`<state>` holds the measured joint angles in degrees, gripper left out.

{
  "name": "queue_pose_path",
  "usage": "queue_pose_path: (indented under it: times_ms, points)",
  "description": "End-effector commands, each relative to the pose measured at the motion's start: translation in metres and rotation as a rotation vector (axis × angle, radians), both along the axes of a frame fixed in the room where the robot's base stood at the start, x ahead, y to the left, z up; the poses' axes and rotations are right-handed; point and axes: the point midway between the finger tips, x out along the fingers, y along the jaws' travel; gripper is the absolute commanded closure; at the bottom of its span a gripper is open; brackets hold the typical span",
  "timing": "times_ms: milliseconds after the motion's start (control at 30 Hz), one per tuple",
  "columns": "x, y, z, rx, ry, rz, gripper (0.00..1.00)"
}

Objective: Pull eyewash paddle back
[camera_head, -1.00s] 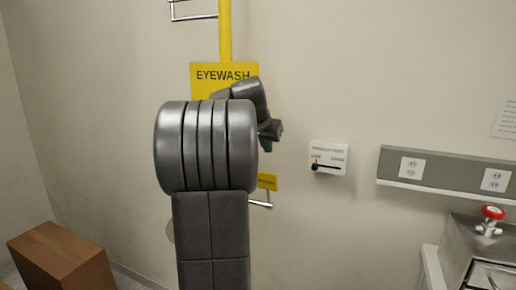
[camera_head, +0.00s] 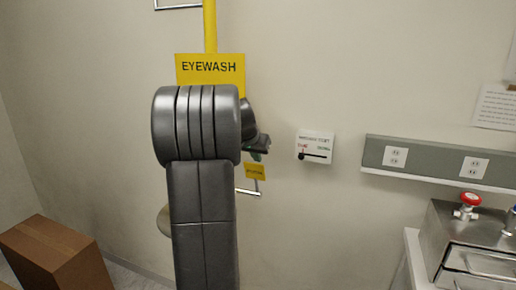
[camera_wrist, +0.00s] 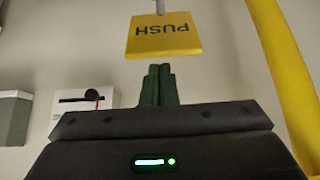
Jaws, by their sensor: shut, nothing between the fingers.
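The eyewash paddle is a small yellow plate (camera_head: 255,171) on a metal rod, low on the eyewash station, just right of my arm. In the wrist view the plate (camera_wrist: 165,37) reads PUSH upside down and lies just beyond my fingertips. My gripper (camera_head: 255,156) is mostly hidden behind my arm in the head view, with its dark green fingers just above the plate. In the wrist view my gripper's fingers (camera_wrist: 158,70) are together and empty. A narrow gap seems to show between tips and plate; contact cannot be told for sure.
The yellow EYEWASH sign (camera_head: 210,69) and yellow pipe (camera_head: 210,28) are behind my arm; the pipe (camera_wrist: 285,60) passes close at right in the wrist view. A white wall box (camera_head: 315,147) with a lever, a metal sink unit (camera_head: 465,235) and a brown box (camera_head: 55,255) stand around.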

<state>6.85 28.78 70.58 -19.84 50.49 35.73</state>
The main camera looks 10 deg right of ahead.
Motion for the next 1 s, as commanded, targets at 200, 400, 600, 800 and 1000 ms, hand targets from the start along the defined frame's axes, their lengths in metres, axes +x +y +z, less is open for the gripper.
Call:
queue_pose_path:
  times_ms: [200,400,600,800,1000]
  points:
    - [-0.007,0.005,-0.003,0.001,0.001,0.000,1.00]
    - [-0.008,0.005,-0.003,0.001,0.001,-0.001,1.00]
    - [-0.008,0.006,-0.005,-0.002,-0.002,0.000,1.00]
    - [-0.013,0.009,-0.011,-0.023,-0.035,-0.001,1.00]
    - [-0.020,0.014,-0.014,-0.050,-0.076,0.001,1.00]
